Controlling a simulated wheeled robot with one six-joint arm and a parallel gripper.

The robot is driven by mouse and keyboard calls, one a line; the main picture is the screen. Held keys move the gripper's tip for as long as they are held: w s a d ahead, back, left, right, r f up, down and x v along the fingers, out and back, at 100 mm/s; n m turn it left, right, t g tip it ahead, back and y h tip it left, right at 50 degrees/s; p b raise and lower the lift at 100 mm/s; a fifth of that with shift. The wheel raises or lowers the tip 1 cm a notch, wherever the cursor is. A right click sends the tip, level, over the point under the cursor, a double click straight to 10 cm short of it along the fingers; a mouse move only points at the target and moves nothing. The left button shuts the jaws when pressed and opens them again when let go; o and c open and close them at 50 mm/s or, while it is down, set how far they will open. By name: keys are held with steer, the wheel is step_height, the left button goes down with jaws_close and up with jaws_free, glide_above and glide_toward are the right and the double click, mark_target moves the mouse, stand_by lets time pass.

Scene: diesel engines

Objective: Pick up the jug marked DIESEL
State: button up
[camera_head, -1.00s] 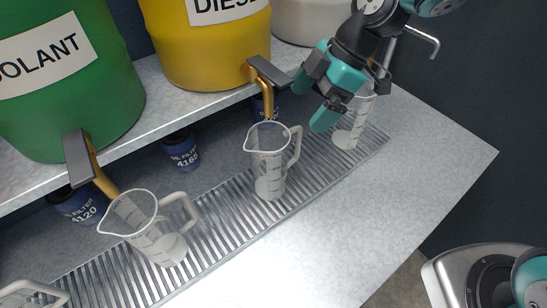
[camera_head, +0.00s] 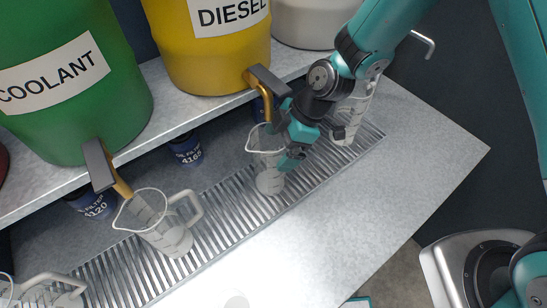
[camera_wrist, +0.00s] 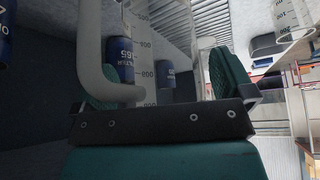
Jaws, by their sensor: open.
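The DIESEL label is on the yellow drum (camera_head: 208,50). A clear measuring jug (camera_head: 268,178) stands upright on the slatted grate (camera_head: 222,225) below that drum's tap (camera_head: 265,92); I see no DIESEL mark on the jug itself. My gripper (camera_head: 287,140) is open at the jug's handle side and hides most of the handle. In the wrist view, my gripper (camera_wrist: 165,92) has the pale handle (camera_wrist: 92,55) near its left finger, with the clear graduated wall (camera_wrist: 145,50) beyond. I cannot tell whether the fingers touch the jug.
Another jug (camera_head: 348,112) stands close behind my gripper on the right. A further jug (camera_head: 170,238) stands left, below the green COOLANT drum (camera_head: 75,90). Blue oil filters (camera_head: 186,150) sit under the shelf. The front counter (camera_head: 370,210) is clear.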

steer(key=c, duration=1.1)
steer(key=shift+r, duration=0.15)
